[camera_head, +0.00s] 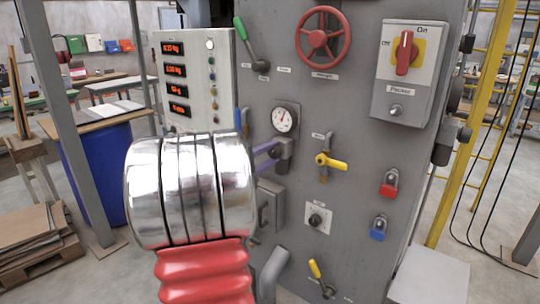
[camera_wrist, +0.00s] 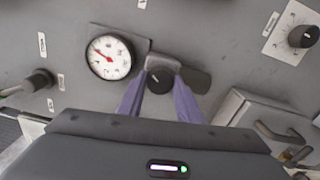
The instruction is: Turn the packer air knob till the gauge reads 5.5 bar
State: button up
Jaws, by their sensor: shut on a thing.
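The round white pressure gauge (camera_head: 285,119) sits on the grey cabinet front; it also shows in the wrist view (camera_wrist: 110,57). Its red needle points up and slightly right in the head view, but the scale is too small to read. The dark air knob (camera_wrist: 158,80) is beside the gauge in the wrist view, with a white mark on its face. My gripper (camera_wrist: 160,88) has its two purple fingers on either side of the knob and is shut on it. In the head view my gripper (camera_head: 276,151) is just below the gauge, partly hidden by my arm.
A black knob (camera_head: 315,219) on a white plate is below. The red handwheel (camera_head: 323,37) and packer switch box (camera_head: 408,72) are above.

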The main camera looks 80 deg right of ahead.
jog(key=shift+f, duration=0.1)
jog(key=c, duration=0.4)
jog(key=shift+n, duration=0.8)
jog(key=shift+f, duration=0.1)
jog(key=o, duration=1)
jog(key=shift+o, duration=0.2)
jog(key=shift+a, duration=0.15)
jog(key=v, duration=1.3)
jog(key=shift+w+a, duration=0.2)
jog(key=shift+a, duration=0.05)
